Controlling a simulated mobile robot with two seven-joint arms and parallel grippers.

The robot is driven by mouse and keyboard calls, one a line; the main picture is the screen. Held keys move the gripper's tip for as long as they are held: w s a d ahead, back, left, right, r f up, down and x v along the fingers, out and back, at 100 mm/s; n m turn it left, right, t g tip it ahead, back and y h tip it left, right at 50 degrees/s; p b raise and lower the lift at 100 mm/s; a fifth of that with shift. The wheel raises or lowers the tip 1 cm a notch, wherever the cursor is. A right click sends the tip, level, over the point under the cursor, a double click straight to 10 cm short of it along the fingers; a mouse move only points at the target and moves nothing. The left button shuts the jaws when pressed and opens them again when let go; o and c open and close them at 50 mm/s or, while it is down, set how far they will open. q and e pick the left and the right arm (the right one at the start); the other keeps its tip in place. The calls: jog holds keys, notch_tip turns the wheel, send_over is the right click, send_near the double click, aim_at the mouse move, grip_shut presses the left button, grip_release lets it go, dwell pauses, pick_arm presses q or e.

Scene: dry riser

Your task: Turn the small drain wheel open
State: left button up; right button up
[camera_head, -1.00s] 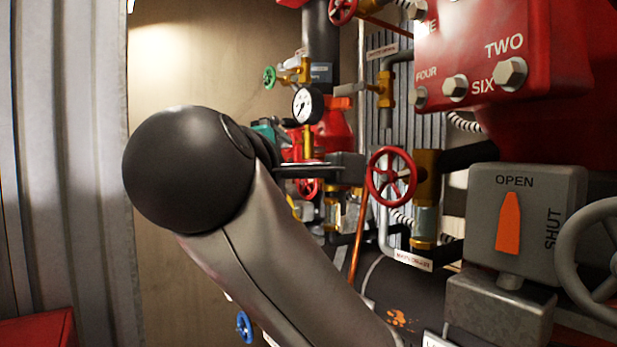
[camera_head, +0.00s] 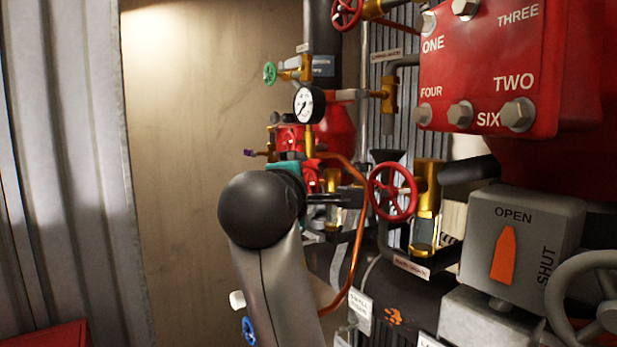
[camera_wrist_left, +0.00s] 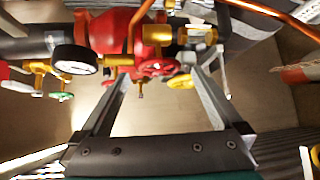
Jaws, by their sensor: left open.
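My left gripper (camera_wrist_left: 160,78) is open and empty. Its two fingers point toward a small red handwheel (camera_wrist_left: 157,68), which shows between and beyond the fingertips, apart from them as far as I can tell. In the head view my left gripper (camera_head: 336,198) is mostly hidden behind its own wrist, just left of a larger red handwheel (camera_head: 392,191) on a brass valve (camera_head: 427,200). A smaller red wheel (camera_head: 312,177) shows partly behind my wrist. I cannot read which wheel is labelled as the drain. My right gripper is not in view.
A pressure gauge (camera_head: 308,104), copper pipe (camera_head: 358,240) and green wheel (camera_head: 269,74) crowd the riser. A grey OPEN/SHUT box (camera_head: 525,232) and grey wheel (camera_head: 597,290) stand right. A blue wheel (camera_head: 248,330) is low. Free space lies left, before the plain wall (camera_head: 190,180).

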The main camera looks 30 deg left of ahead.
pick_arm(q)
jog(key=shift+p+x, duration=0.5)
jog(key=shift+x, duration=2)
jog(key=shift+c, duration=0.8)
jog(key=c, duration=1.1)
